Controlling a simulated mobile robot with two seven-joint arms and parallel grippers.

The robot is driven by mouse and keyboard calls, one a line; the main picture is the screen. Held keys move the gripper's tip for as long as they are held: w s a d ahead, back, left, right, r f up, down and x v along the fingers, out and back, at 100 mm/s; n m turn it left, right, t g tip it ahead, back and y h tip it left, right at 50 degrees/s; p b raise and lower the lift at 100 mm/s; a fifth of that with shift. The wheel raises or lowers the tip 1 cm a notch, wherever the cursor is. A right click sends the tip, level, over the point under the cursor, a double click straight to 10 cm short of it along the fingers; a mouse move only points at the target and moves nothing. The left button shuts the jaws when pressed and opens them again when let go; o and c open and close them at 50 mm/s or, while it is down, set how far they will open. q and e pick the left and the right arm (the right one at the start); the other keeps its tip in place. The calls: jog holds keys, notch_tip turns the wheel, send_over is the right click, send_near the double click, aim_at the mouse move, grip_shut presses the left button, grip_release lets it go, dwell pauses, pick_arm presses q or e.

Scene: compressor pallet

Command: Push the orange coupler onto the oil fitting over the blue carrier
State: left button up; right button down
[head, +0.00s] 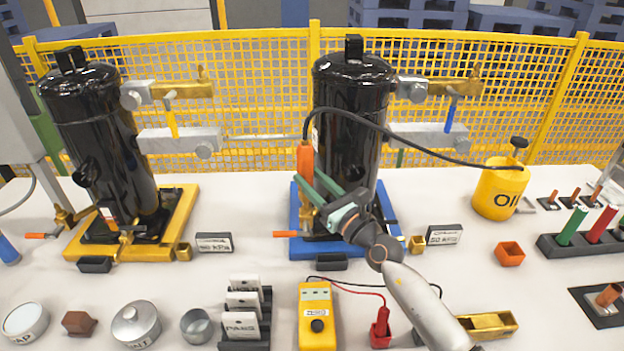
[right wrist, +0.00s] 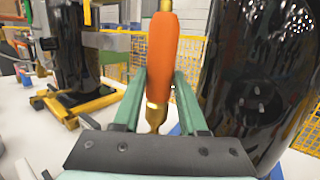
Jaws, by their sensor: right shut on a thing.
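The orange coupler (head: 305,160) stands upright at the left front of the black compressor (head: 350,120) on the blue carrier (head: 296,222). It also shows in the right wrist view (right wrist: 163,55). My right gripper (head: 318,188) is shut on it, with a green finger on each side in the wrist view (right wrist: 158,95). A brass part (right wrist: 155,117) shows directly below the orange body, and brass (head: 307,216) shows low beside the compressor in the head view. I cannot tell whether coupler and fitting are joined there. My left gripper is out of view.
A black hose (head: 385,128) arches from the coupler past the compressor to the yellow oil can (head: 498,190). A second compressor (head: 100,140) stands on a yellow carrier (head: 185,215) at left. A yellow meter (head: 317,310) and label blocks (head: 242,325) occupy the front.

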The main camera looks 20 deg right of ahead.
jog(key=shift+f+b, duration=0.65)
jog(key=shift+f, duration=0.2)
jog(key=shift+f+b, duration=0.4)
jog(key=shift+b, duration=0.2)
jog(key=shift+f, duration=0.15)
jog(key=shift+c, duration=1.9)
grip_release()
